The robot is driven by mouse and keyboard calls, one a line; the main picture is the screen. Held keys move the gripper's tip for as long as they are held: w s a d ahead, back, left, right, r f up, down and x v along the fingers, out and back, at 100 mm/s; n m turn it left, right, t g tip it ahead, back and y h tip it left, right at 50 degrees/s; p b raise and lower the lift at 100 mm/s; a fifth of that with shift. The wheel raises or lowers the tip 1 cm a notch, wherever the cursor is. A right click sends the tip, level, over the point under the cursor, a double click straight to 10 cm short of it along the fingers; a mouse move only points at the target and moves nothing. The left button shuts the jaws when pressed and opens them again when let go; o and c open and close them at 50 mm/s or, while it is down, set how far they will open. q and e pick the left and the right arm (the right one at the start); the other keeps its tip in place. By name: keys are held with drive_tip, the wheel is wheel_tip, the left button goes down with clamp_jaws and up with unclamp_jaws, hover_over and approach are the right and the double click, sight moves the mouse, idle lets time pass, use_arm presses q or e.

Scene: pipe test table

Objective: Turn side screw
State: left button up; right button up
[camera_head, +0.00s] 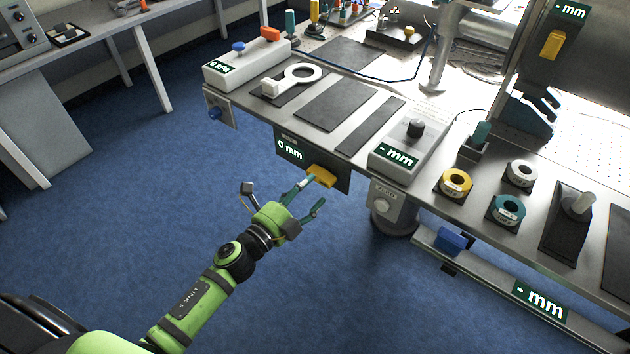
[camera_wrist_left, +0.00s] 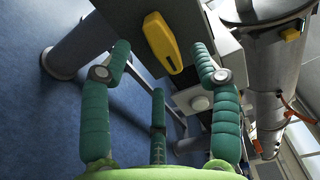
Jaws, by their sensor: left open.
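A yellow handle (camera_head: 321,175) sticks out from a dark panel (camera_head: 341,183) reading "0 mm" on the table's front side. It also shows in the left wrist view (camera_wrist_left: 162,42), ahead of the spread fingers. The frames do not label either one as the side screw. My left gripper (camera_head: 303,196) is open and empty, just in front of the yellow handle, and its three green fingers also show in the left wrist view (camera_wrist_left: 160,58). Whether a fingertip touches the handle is unclear. My right gripper is out of view.
A ZERO button box (camera_head: 383,198) hangs right of the panel, above a table leg. The tabletop (camera_head: 428,188) carries a grey box with a black knob (camera_head: 415,128), a white ring-ended part (camera_head: 303,73) and several ring gauges. The blue floor in front is clear.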

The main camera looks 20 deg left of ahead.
sight(317, 182)
use_arm(q)
drive_tip(key=x, duration=0.4)
drive_tip(key=shift+w, duration=0.2)
drive_tip(key=c, duration=1.2)
